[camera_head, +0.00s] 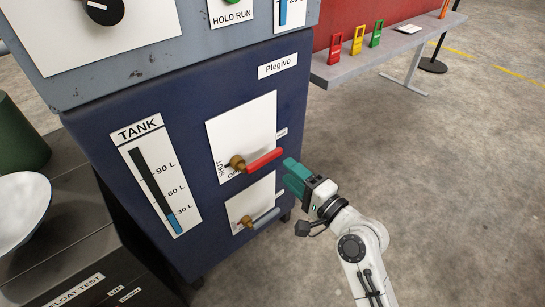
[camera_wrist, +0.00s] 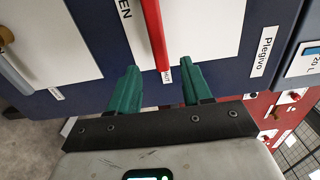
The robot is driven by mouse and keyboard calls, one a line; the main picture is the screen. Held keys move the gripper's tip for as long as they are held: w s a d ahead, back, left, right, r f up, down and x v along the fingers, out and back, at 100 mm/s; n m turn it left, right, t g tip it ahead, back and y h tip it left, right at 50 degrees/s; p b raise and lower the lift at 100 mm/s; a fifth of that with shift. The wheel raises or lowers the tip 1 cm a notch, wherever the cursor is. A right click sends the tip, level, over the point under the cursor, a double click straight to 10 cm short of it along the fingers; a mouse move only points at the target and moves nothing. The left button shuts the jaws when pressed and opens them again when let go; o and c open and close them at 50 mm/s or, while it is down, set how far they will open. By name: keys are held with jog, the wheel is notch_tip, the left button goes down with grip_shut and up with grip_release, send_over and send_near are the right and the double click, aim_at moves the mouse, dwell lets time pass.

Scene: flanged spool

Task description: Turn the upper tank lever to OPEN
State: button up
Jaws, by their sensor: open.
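The upper tank lever (camera_head: 265,160) has a red handle on a brass pivot (camera_head: 238,163), mounted on a white plate on the dark blue cabinet. Its handle points right, roughly level with the plate's lower edge. Lettering by the pivot is partly covered; "EN" shows in the wrist view. My gripper (camera_head: 293,176) is open and empty, just right of the red handle's free end. In the wrist view the red handle (camera_wrist: 154,38) points at the gap between my green fingers (camera_wrist: 160,84), its tip near the fingertips. I cannot tell whether anything touches.
A lower lever (camera_head: 266,217) with a grey-blue handle sits on a second plate below. The tank gauge (camera_head: 157,177) shows blue near the bottom, around 30 L. A bench (camera_head: 380,57) with coloured tags stands behind. The floor at right is clear.

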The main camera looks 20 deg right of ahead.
aim_at(272, 158)
jog(key=b+x, duration=0.1)
jog(key=x, duration=0.7)
jog(key=shift+w+a, duration=0.1)
jog(key=shift+w, duration=0.05)
jog(key=shift+c, duration=0.3)
grip_shut()
